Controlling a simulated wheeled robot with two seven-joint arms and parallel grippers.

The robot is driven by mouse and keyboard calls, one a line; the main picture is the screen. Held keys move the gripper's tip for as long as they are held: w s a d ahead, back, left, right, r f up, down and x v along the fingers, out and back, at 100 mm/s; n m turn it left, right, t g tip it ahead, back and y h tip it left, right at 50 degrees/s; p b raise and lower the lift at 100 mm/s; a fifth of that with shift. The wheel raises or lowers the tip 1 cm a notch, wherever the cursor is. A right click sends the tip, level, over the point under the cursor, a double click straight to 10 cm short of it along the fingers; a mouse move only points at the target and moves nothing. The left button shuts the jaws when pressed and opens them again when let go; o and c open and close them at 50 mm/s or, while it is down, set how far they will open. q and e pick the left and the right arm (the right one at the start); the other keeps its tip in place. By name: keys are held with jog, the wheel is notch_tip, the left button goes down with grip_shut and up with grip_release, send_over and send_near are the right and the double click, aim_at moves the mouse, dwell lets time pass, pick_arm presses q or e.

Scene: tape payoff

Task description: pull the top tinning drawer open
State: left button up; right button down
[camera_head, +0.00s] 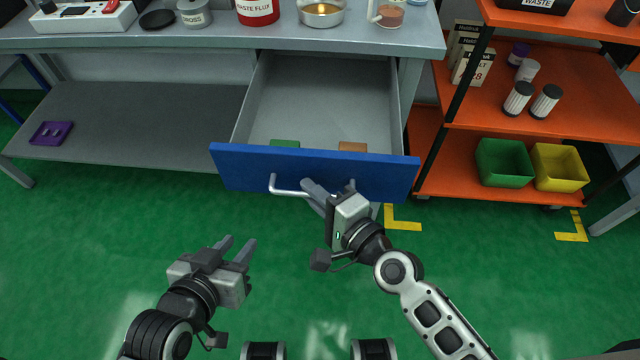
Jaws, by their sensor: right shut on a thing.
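The top drawer (235,165) has a blue front and a grey inside, and it stands well out from under the bench. A green item (285,144) and a brown item (352,147) lie just behind its front; the rest of its floor looks bare. My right gripper (312,191) is at the drawer's silver bar handle (287,192), shut on it, and hides part of the bar. My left gripper (238,249) is open and empty, over the green floor, below and left of the drawer front.
The grey bench (200,40) bears a waste flux tub (257,10), a metal bowl (321,12) and a tin (194,13). A lower shelf (140,120) holds a purple item (51,133). An orange rack (575,80) with bins stands close on the right. Floor before the drawer is clear.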

jog(key=shift+d, duration=0.1)
jog(key=c, duration=1.5)
grip_release()
pick_arm(q)
jog(key=shift+s, duration=0.2)
jog(key=shift+w+d+f+b, duration=0.1)
jog(key=shift+f+b, duration=0.3)
jog(key=shift+b, duration=0.95)
pick_arm(e)
jog(key=v, duration=1.6)
jog(key=shift+r, duration=0.15)
pick_arm(q)
jog(key=shift+f, duration=0.1)
